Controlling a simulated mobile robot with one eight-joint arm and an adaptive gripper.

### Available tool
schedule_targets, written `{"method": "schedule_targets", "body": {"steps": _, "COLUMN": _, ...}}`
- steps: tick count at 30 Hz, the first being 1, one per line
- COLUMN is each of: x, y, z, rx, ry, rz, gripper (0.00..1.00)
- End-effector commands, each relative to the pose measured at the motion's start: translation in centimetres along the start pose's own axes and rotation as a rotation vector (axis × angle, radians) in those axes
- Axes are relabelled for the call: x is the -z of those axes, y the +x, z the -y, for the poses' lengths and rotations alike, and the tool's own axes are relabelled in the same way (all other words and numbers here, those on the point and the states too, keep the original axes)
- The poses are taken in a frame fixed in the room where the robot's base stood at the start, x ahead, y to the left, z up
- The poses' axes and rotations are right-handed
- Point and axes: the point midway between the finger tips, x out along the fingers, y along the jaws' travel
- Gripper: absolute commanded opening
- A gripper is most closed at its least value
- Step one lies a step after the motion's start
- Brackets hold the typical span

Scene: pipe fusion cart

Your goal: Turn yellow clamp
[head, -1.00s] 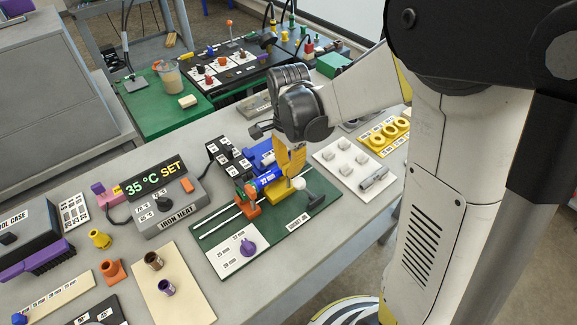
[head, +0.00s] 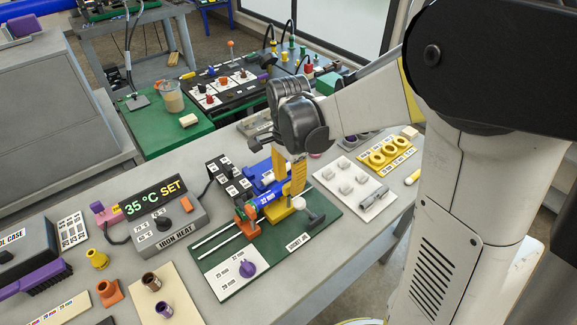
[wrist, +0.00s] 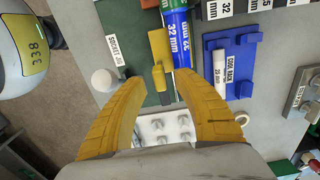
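In the wrist view my gripper (wrist: 160,80) is open and empty, one finger on each side of the clamp's lower end. I cannot tell whether a fingertip touches it.
An orange clamp (head: 246,219) stands on the jig to the left. The blue cool rack (wrist: 245,65) with a white pipe piece is close to the right finger in the wrist view. A white round knob (wrist: 101,80) is left. A white tray (head: 345,193) lies right.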

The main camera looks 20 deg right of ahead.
Motion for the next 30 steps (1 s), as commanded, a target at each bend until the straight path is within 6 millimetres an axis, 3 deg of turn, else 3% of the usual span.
{"method": "schedule_targets", "body": {"steps": 6, "x": 0.0, "y": -5.1, "z": -0.1, "rx": 0.0, "ry": 0.0, "rz": 0.0, "gripper": 0.36}}
{"method": "schedule_targets", "body": {"steps": 13, "x": 0.0, "y": -8.9, "z": -0.1, "rx": 0.0, "ry": 0.0, "rz": 0.0, "gripper": 0.36}}
{"method": "schedule_targets", "body": {"steps": 18, "x": 0.0, "y": -9.9, "z": -0.1, "rx": 0.0, "ry": 0.0, "rz": 0.0, "gripper": 0.36}}
{"method": "schedule_targets", "body": {"steps": 30, "x": 0.0, "y": -9.9, "z": -0.1, "rx": 0.001, "ry": -0.001, "rz": 0.0, "gripper": 0.36}}
